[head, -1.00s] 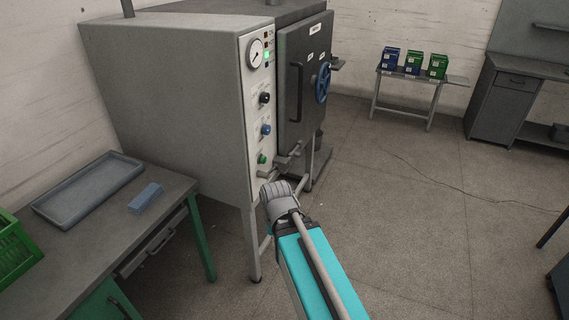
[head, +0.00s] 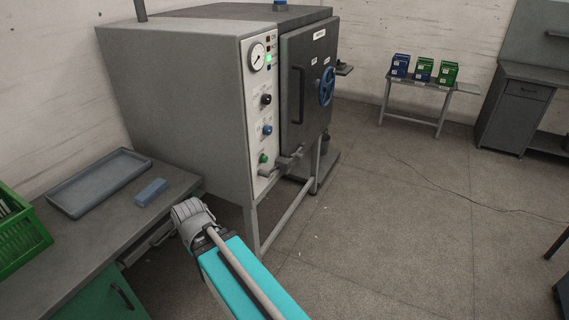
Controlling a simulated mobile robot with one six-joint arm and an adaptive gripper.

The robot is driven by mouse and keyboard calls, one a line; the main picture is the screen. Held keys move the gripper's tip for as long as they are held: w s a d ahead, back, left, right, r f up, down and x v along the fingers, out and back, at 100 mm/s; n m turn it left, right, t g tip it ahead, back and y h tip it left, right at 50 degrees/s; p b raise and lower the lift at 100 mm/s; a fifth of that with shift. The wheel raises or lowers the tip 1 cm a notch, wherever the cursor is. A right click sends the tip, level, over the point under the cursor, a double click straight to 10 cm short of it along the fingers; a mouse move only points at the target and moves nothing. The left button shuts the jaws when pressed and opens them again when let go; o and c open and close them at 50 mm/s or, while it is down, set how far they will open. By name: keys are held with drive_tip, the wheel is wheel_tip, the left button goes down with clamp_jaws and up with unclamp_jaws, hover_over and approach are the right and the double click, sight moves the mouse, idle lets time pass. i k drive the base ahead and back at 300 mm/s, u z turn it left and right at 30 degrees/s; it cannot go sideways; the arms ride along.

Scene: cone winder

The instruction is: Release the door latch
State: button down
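A grey cabinet machine (head: 180,105) has a dark door (head: 308,75) on its front that looks closed. A blue handwheel (head: 326,86) sits on the door face and a long dark bar handle (head: 298,95) runs upright near the door's left edge. I cannot tell which part is the latch. My arm shows as a turquoise link with a rounded grey joint at its end, in front of the machine's lower left side and well apart from the door. My gripper's fingers are not visible.
The front panel (head: 262,110) carries a gauge, lit green lamp and knobs; a grey pipe fitting (head: 290,160) juts below the door. A bench (head: 75,235) with a tray (head: 100,180) and blue block (head: 150,192) stands left.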

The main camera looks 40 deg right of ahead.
sight(298, 155)
drive_tip(key=u, duration=0.15)
drive_tip(key=k, duration=0.8)
drive_tip(key=z, duration=1.2)
drive_tip(key=i, duration=1)
drive_tip(key=u, duration=0.05)
